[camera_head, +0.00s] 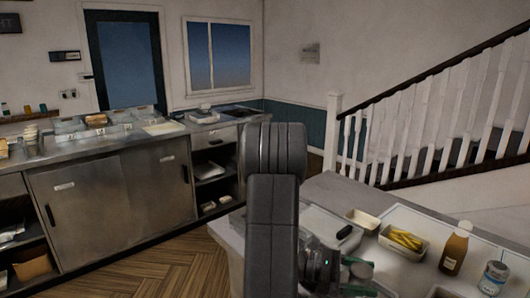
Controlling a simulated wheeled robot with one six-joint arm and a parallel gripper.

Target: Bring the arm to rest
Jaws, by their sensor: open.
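My arm's dark grey links rise upright in the middle of the head view and cover part of the counter behind them. My gripper (358,276) shows just right of the lower links, low in the picture and over the near counter's left part. It looks open, with nothing seen between its fingers. Its near side is partly hidden by my arm and the picture's bottom edge.
The near counter (328,190) holds a white board with a black-handled item, a tray of yellow strips (405,238), a brown bottle (454,249) and a labelled jar (493,279). A steel counter (110,205) stands left. Wooden floor (165,258) is clear between. A staircase is right.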

